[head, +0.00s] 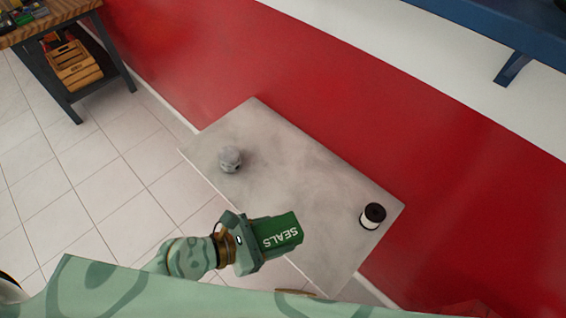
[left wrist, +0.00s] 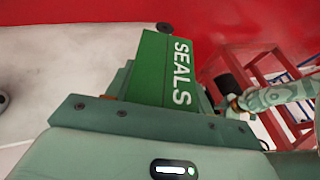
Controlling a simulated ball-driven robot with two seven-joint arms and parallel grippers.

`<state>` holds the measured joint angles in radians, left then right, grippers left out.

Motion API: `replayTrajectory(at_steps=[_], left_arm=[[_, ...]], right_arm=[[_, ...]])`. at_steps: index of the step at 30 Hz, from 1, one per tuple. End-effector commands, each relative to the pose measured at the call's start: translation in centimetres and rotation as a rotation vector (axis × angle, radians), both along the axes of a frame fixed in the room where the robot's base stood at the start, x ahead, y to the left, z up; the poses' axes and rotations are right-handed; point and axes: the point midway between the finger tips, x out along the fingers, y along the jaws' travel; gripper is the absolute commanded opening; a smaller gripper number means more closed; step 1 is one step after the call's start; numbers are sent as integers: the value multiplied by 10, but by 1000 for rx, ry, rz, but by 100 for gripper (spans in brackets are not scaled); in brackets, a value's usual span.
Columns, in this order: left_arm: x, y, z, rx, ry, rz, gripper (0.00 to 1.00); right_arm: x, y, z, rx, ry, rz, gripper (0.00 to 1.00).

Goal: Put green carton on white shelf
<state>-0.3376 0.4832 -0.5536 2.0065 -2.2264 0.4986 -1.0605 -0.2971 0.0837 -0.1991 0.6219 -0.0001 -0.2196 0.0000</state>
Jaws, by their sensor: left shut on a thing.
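The green carton (head: 280,232), marked SEALS in white, is held in my left gripper (head: 262,240), whose jaws are shut on it. It also shows in the left wrist view (left wrist: 165,70), between the fingers. The white shelf (head: 290,165) is a pale grey-white slab along the red wall. In the head view the carton overlaps the shelf's near edge; I cannot tell its height above it. In the left wrist view, what looks like my right arm comes in from the right with a dark gripper (left wrist: 230,88), partly hidden; its jaw state is unclear.
A grey rounded object (head: 230,159) stands on the shelf's left part, and a black-and-white spool-like cylinder (head: 372,216) near its right end. The shelf between them is clear. A workbench (head: 60,25) with a wooden crate (head: 75,66) stands at upper left. A red frame (left wrist: 255,65) shows behind my arm.

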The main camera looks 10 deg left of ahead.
Motion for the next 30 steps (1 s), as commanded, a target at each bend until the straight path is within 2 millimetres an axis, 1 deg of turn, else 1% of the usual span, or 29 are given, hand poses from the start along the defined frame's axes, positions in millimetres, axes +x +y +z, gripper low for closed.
replayTrajectory(at_steps=[1, 4, 6, 8, 11, 18, 19, 21, 24, 30], left_arm=[[-12, -8, 4, 0, 1, -2, 19], [-32, -22, 1, -1, 0, -4, 19], [-41, -28, -1, -1, -2, -5, 19], [-42, -31, -4, -1, -4, -4, 19], [-28, -35, -13, -1, -8, -5, 19], [42, -43, -47, 0, -9, -4, 19], [49, -44, -53, 0, -7, -5, 19], [60, -45, -73, 1, -3, -5, 19], [73, -46, -88, -1, -3, -5, 19], [85, -48, -98, -2, -3, -5, 19]], right_arm=[[-2, 0, 11, 0, 2, 0, 36], [-5, 1, 19, 1, 6, 0, 36], [-6, 3, 22, 3, 7, -1, 36], [-6, 4, 22, 5, 8, -1, 36], [-6, 5, 16, 6, 8, -1, 36], [-6, 5, -11, 6, 10, 0, 36], [-6, 5, -15, 6, 10, 0, 36], [-6, 5, -30, 5, 12, 0, 36], [-6, 5, -43, 6, 14, 0, 36], [-7, 5, -51, 6, 15, 0, 36]])
